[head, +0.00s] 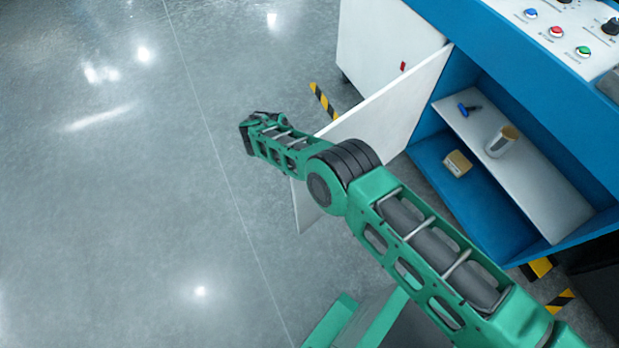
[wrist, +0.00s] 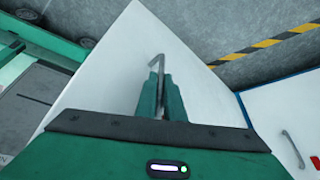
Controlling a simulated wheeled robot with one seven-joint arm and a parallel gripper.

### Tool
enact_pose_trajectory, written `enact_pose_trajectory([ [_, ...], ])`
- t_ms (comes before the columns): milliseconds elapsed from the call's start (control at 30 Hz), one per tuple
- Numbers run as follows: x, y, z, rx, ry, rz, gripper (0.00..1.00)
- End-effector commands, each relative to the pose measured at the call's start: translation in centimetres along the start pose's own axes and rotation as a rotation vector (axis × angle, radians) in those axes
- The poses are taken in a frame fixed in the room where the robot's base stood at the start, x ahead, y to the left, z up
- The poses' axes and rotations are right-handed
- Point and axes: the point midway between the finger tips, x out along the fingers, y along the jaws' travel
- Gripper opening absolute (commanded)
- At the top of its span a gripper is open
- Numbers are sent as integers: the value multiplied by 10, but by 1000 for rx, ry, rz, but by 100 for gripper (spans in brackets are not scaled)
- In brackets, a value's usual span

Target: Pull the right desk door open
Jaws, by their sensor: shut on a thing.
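The right desk door is a white panel that stands swung wide out from the blue desk (head: 462,70); the door shows in the head view (head: 400,105) behind my arm and fills the middle of the wrist view (wrist: 208,100). Its grey metal bar handle (wrist: 156,61) sticks up between my fingers in the wrist view. My gripper (wrist: 161,82) is shut on this handle, with its green fingers close on both sides. In the head view my forearm reaches over the door's outer end, and I cannot make out the fingers or the handle there.
The open compartment holds a shelf (head: 545,190) with a cup-like container (head: 501,142) and a blue item (head: 466,109); a small tan box (head: 457,163) lies below. A closed white door with a handle (wrist: 293,149) is beside it. Floor to the left is clear.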

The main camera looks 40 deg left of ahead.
Motion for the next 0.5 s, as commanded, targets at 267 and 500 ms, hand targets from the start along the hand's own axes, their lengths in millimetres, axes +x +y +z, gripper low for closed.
enact_pose_trajectory([
  [267, 3, -3, -4, 3, 5, -1, 0],
  [500, 3, -2, -3, 3, 4, -1, 27],
])
